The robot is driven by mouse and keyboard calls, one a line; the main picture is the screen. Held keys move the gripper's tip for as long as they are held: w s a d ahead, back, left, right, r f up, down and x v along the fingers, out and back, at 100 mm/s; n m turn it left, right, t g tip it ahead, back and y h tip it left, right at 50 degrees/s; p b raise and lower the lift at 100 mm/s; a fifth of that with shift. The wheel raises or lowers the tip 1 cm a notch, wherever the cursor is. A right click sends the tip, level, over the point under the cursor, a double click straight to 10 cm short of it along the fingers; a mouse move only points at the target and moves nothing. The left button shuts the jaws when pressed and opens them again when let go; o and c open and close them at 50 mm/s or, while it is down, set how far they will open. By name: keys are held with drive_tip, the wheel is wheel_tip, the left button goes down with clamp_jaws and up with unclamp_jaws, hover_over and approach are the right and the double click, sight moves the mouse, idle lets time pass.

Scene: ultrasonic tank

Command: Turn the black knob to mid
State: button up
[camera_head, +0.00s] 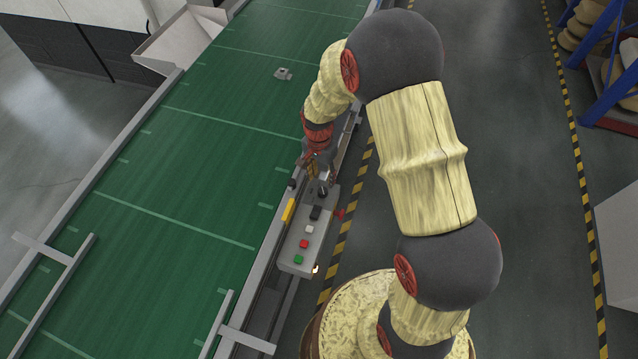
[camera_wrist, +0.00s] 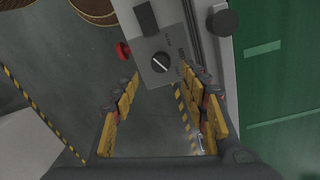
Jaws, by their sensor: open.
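The black knob (camera_wrist: 160,62) is round with a white pointer line, on the end of a grey control panel (camera_wrist: 178,85). Its line lies diagonally, upper left to lower right in the wrist view. In the head view, the knob (camera_head: 322,189) shows partly at the panel's far end, close to my gripper (camera_head: 318,172). In the wrist view, my gripper (camera_wrist: 160,78) is open, one yellow-padded finger on either side below the knob. It holds nothing, and the knob appears ahead of the fingertips; contact cannot be told.
The panel also carries a green button (camera_head: 299,259), a red button (camera_head: 304,244), a white button (camera_head: 309,230) and a dark rectangular part (camera_head: 315,213). A red side button (camera_head: 340,213) juts out. Another black round part (camera_wrist: 222,22) sits on the rail beside the green conveyor (camera_head: 170,220).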

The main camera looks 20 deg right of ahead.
sight(322, 191)
drive_tip(key=shift+f+m, duration=0.3)
drive_tip(key=shift+d+f, duration=0.15)
drive_tip(key=shift+f, duration=3.45)
drive_tip(key=shift+s, duration=0.1)
drive_tip(key=shift+c, duration=0.9)
clamp_jaws()
